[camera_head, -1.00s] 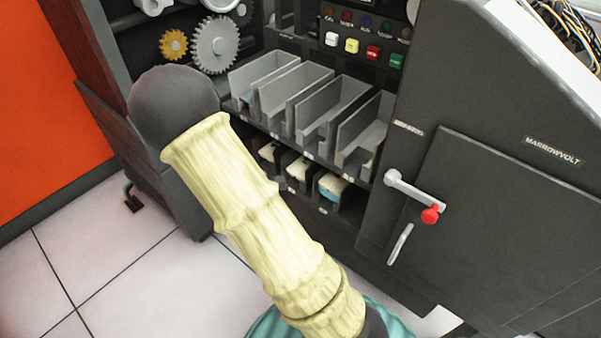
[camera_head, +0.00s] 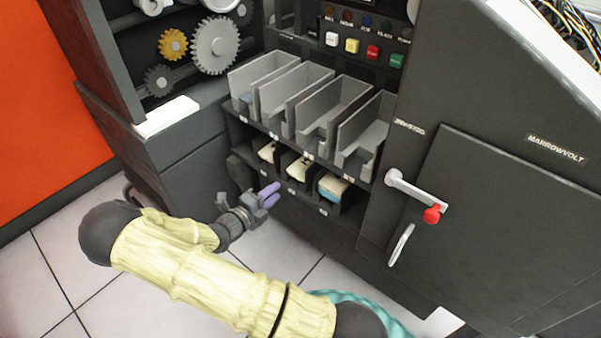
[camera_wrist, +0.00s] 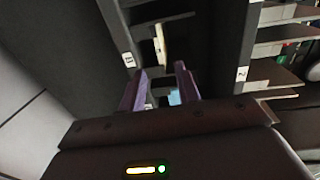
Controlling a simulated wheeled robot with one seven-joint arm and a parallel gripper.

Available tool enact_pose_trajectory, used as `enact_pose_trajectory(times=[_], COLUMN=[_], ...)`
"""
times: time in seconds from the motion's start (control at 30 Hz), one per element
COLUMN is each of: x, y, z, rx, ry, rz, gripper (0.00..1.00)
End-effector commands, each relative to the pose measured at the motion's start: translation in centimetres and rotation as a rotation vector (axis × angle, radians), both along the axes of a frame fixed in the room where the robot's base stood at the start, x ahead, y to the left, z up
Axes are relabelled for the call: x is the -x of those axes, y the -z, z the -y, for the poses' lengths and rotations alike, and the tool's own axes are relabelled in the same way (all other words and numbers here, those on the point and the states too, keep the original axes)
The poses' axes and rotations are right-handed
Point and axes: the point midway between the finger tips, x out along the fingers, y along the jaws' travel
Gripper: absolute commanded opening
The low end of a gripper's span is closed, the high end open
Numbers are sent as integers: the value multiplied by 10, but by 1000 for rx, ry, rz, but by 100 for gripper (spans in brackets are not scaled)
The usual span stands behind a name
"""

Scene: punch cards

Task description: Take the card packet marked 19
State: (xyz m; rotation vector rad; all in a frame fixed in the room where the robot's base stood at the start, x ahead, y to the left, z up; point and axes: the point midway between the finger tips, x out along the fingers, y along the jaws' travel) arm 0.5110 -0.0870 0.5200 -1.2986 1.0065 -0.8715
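Three cream-topped card packets sit in the lower row of slots: a left one (camera_head: 267,151), a middle one (camera_head: 299,171) and a right one (camera_head: 334,186) with a blue side. Their slot labels are too small to read, so I cannot tell which is 19. My gripper (camera_head: 269,194) is in front of and below the left and middle slots, its purple fingers pointing at the rack. In the wrist view the fingers (camera_wrist: 160,88) are apart with no packet held. Beyond them show a cream edge (camera_wrist: 160,45) and a light-blue patch (camera_wrist: 174,97), inside a dark slot.
Grey open trays (camera_head: 325,110) stand on the shelf above the packets. A cabinet door with a red-knobbed handle (camera_head: 432,214) is to the right. Gears (camera_head: 214,45) are at upper left. The tiled floor (camera_head: 60,245) is clear at left.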

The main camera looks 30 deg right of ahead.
Motion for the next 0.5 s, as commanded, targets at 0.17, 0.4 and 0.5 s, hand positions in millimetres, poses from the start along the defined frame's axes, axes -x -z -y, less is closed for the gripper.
enact_pose_trajectory(times=[0.17, 0.4, 0.5], x=[-2, -7, -11], y=[2, 6, 7], z=[5, 24, 33], rx=[-2, -3, -2], ry=[2, 5, 4], rz=[1, 2, 3], gripper=[33, 33, 33])
